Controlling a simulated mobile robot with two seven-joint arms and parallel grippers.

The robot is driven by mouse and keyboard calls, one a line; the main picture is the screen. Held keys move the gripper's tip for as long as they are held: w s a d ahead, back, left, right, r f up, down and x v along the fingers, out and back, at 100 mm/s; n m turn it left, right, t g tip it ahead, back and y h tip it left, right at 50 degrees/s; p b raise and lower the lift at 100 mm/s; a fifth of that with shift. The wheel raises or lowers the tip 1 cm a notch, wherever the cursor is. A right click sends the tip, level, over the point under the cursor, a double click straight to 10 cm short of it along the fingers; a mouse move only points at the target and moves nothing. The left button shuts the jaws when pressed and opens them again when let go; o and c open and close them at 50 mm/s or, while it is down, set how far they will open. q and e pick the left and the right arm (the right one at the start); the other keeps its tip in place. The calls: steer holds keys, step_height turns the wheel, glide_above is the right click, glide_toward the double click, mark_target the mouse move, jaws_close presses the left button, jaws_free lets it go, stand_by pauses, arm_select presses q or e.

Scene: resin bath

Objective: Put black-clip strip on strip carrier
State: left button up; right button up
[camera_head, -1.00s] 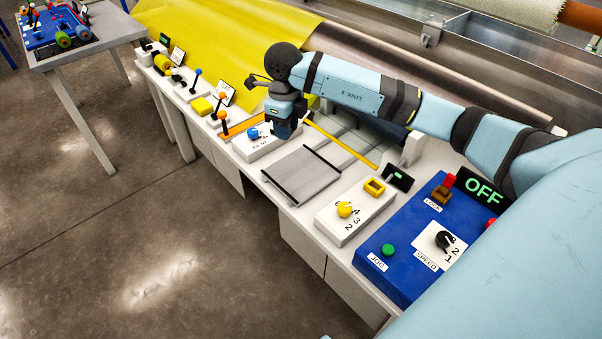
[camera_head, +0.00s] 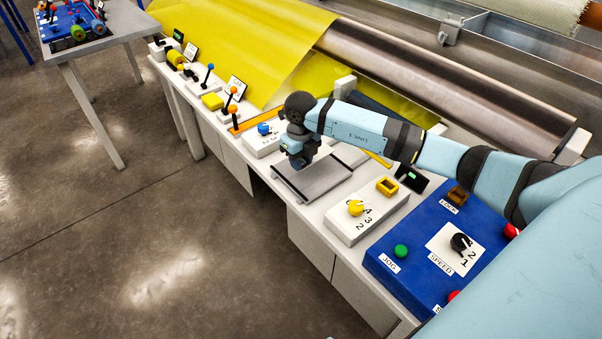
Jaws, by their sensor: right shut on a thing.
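The black-clip strip (camera_head: 318,181) looks like a flat grey sheet with a dark bar along its ends. It lies on the white bench top, left of the white box with the yellow knob. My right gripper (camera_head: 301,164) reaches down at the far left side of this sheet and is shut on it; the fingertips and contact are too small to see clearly. Behind it is another grey flat piece (camera_head: 351,154) beside a yellow bar, partly covered by my right arm. I cannot tell which thing is the strip carrier. My left gripper is out of view.
The white box with the yellow knob (camera_head: 355,208) and the blue control panel (camera_head: 415,258) stand to the right. The white box with the blue knob (camera_head: 264,129) is close to the left. A yellow sheet (camera_head: 235,45) and a long roller (camera_head: 440,88) lie behind.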

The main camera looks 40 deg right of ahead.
mark_target(301, 180)
steer(key=shift+f, duration=2.45)
steer(key=o, duration=0.9)
steer(key=shift+f, duration=0.1)
step_height(301, 180, up, 12)
steer(key=shift+r+p, duration=0.15)
steer(key=shift+p, duration=0.15)
